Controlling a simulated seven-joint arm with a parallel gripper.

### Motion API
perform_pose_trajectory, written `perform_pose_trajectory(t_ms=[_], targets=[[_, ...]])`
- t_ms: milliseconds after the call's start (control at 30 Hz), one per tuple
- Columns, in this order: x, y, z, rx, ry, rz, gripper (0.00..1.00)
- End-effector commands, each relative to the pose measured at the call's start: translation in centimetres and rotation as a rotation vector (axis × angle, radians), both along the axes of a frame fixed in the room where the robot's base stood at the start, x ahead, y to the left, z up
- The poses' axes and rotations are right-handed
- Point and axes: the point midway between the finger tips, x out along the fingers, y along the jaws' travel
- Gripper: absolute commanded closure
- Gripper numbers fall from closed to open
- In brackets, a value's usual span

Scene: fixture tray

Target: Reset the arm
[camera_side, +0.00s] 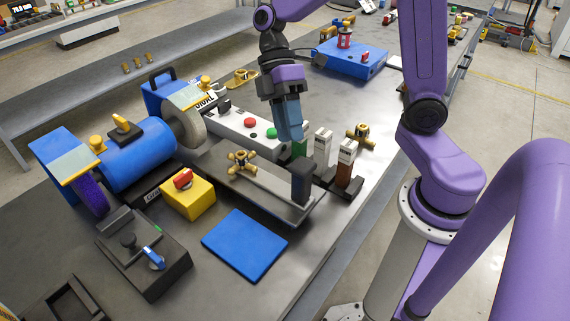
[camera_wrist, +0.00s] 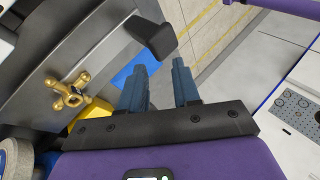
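My gripper (camera_side: 291,136) points downward above the worktable, over the back edge of the grey fixture plate (camera_side: 270,187). In the wrist view its two blue-grey fingers (camera_wrist: 160,76) stand apart with a gap between them, and nothing shows held there. The plate carries a brass cross-shaped handle (camera_side: 241,163) and a dark upright block (camera_side: 302,184) at its right end. In the wrist view the brass handle (camera_wrist: 67,94) lies left of the fingers and the dark block (camera_wrist: 152,37) lies just beyond them.
Upright blocks with white tops (camera_side: 322,146) stand close right of my gripper. A blue bench grinder (camera_side: 135,155), a yellow switch box (camera_side: 187,197), a black lever box (camera_side: 145,255) and a flat blue mat (camera_side: 244,244) occupy the left and front. A blue case (camera_side: 350,60) sits behind.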

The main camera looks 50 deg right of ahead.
Motion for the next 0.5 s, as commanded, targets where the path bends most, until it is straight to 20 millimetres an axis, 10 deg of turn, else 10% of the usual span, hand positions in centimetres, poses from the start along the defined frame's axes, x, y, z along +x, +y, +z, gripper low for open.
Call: perform_pose_trajectory(t_ms=[500], targets=[[-10.2, -2.7, -0.7, -0.338, -0.345, -0.072, 0.68]])
